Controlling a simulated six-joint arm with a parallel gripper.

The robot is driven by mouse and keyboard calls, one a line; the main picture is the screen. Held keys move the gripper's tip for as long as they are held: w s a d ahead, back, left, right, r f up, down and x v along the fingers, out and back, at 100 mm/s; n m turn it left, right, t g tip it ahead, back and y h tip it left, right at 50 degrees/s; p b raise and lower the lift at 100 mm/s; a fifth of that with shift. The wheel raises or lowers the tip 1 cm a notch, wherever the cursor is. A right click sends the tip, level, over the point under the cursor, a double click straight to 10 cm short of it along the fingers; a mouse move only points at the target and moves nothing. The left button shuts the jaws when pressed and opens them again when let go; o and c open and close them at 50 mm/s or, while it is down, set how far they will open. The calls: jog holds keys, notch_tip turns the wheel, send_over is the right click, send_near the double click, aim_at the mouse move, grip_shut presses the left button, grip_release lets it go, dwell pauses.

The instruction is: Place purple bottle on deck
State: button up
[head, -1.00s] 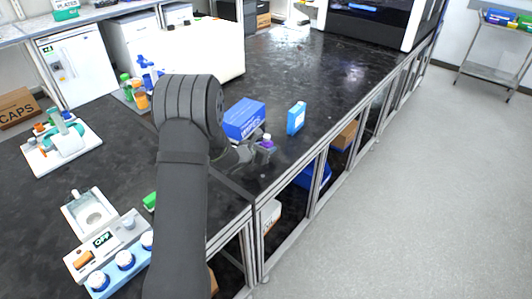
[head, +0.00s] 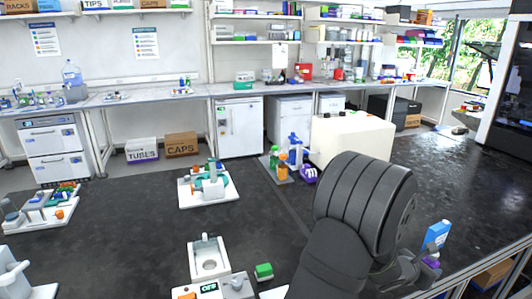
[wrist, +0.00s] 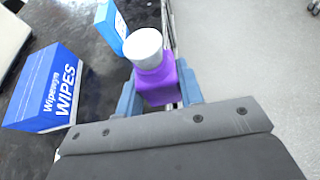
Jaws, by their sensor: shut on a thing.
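The purple bottle (wrist: 158,84) with a white cap (wrist: 144,48) is between the blue fingers of my gripper (wrist: 160,92) in the wrist view. My gripper is shut on its body, with the cap clear of the fingers. In the head view my gripper (head: 424,268) is at the lower right, beyond my large dark arm link, and a small part of the purple bottle (head: 432,263) shows beside it. The arm hides much of the bench there. I cannot tell which surface is the deck.
A blue wipes box (wrist: 50,92) and a light-blue box (wrist: 112,26) stand near the bottle on the black bench (head: 130,235). Green and orange bottles (head: 282,168) stand beside a white cabinet (head: 352,140). A white device (head: 208,186) stands mid-bench, with bare bench around it.

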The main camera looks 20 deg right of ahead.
jog(key=w+a+n+t+y, duration=0.3)
jog(key=w+a+n+t, duration=0.45)
jog(key=w+a, duration=1.95)
jog(key=w+a+n+t+y, duration=0.2)
jog(key=w+a+n+y, duration=0.1)
jog(key=a, duration=1.4)
jog(key=w+a+r+n+t+y, duration=0.1)
jog(key=w+a+n+t+y, duration=0.1)
jog(key=a, duration=1.6)
jog(key=shift+w+a+n+y, duration=0.25)
jog(key=shift+w+n+y, duration=0.35)
jog(key=shift+y, duration=0.2)
